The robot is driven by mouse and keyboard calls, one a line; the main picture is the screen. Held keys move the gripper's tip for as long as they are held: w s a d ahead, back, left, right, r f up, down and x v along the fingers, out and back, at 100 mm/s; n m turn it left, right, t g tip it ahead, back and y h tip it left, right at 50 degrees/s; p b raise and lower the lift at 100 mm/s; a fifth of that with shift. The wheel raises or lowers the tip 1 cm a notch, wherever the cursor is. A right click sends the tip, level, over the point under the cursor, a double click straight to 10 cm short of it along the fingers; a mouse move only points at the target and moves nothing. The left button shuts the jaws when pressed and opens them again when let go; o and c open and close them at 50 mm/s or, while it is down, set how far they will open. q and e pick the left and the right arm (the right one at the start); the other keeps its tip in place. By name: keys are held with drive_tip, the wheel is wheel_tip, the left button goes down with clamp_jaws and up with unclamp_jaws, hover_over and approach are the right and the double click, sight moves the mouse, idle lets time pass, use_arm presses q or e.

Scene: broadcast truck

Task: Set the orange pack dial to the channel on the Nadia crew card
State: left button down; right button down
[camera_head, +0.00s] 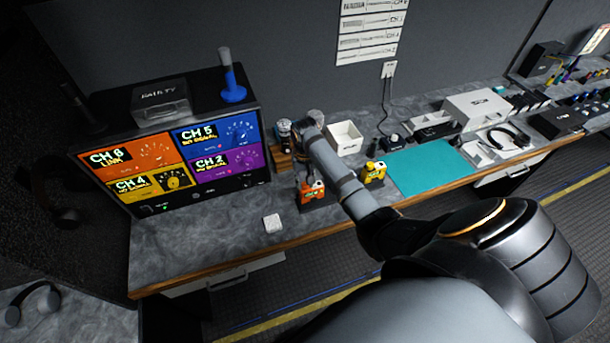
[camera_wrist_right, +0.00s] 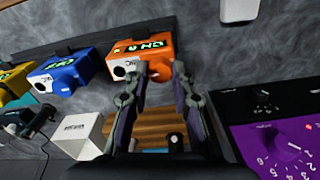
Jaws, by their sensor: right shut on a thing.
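The orange pack (camera_head: 313,193) stands on the desk in front of the monitor; it also shows in the right wrist view (camera_wrist_right: 143,52), with a green display that is hard to read. In the head view my right arm covers part of the area around the pack. The monitor's orange panel (camera_head: 140,154) reads CH 6 LINK. I cannot pick out the Nadia crew card. My left gripper is not in view.
The monitor (camera_head: 196,196) also has blue, yellow and purple panels. A yellow pack (camera_head: 374,172) stands to the right of my arm, and a blue pack (camera_wrist_right: 64,74) beside the orange one. A small white block (camera_head: 272,223) lies nearby. Wall sheets (camera_head: 371,30) have unreadable text.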

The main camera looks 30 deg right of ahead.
sight(305, 184)
drive_tip(key=c, duration=1.1)
unclamp_jaws()
drive_tip(key=shift+r, duration=0.1)
wheel_tip(305, 184, up, 7)
drive_tip(key=shift+r, duration=0.15)
